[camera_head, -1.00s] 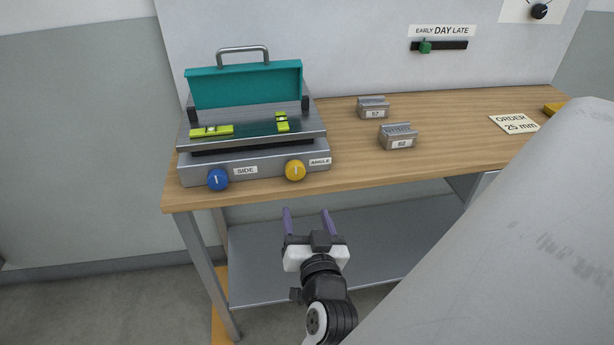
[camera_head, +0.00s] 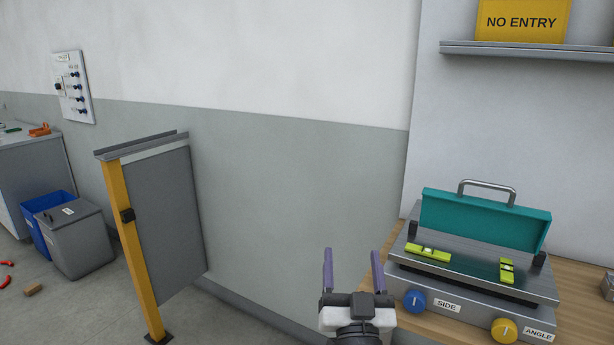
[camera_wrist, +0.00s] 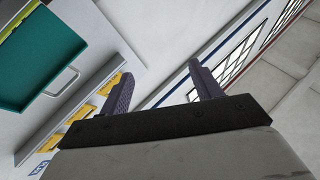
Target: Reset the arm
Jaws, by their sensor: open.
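My gripper (camera_head: 355,275) is open, with its two purple fingers apart and nothing between them. In the head view it is at the bottom centre, just left of the bench and the teal-lidded machine (camera_head: 485,220). In the wrist view the fingers (camera_wrist: 160,85) point up the picture, with floor, walls and windows beyond them. Most of my arm is below the head view's lower edge.
The machine stands on the wooden bench (camera_head: 590,277), with a blue knob (camera_head: 415,301) and a yellow knob (camera_head: 504,329) in front. A grey panel with a yellow post (camera_head: 134,250) stands left. Bins (camera_head: 75,238) and loose items lie farther left. Floor shows between.

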